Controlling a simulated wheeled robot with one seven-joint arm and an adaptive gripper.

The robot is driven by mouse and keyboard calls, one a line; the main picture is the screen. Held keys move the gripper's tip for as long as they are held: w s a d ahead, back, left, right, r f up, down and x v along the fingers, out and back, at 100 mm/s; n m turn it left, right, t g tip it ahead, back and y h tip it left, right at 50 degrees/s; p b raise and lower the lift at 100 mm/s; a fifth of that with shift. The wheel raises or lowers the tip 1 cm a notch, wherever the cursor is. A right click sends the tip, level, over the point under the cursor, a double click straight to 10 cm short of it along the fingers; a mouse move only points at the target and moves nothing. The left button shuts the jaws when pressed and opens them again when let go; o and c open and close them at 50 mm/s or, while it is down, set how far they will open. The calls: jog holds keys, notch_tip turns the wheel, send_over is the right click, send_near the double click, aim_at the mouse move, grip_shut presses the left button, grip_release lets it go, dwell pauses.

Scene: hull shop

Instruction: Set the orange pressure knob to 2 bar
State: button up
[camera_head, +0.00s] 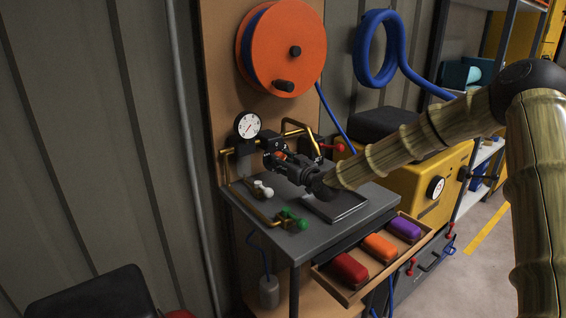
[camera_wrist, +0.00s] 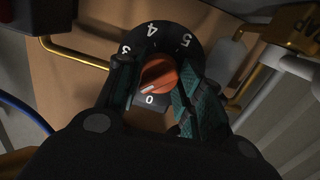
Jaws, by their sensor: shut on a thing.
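The orange pressure knob (camera_wrist: 158,74) sits in a black dial ring (camera_wrist: 172,36) with white numbers. I see 3, 4, 5 and 0; the left finger side hides the stretch between 0 and 3. A white line on the knob points to the lower left, close to the 0; its exact reading is unclear. My gripper (camera_wrist: 154,80) is shut on the knob, one teal-padded finger on each side. In the head view my gripper (camera_head: 276,159) reaches the regulator, and a bit of orange shows there. The round white gauge (camera_head: 248,125) is above left; its needle is too small to read.
Brass pipes (camera_head: 295,131) run beside the regulator. A green-handled valve (camera_head: 291,218) and a white knob (camera_head: 266,190) stand on the grey bench (camera_head: 375,200). An open drawer (camera_head: 346,296) holds red, orange and purple blocks. A yellow machine (camera_head: 425,205) stands right.

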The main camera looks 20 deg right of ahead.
jog(key=shift+m, duration=0.5)
jog(key=o, duration=1)
jog(key=v, duration=1.2)
jog(key=shift+d, duration=0.1)
jog(key=shift+r, duration=0.1)
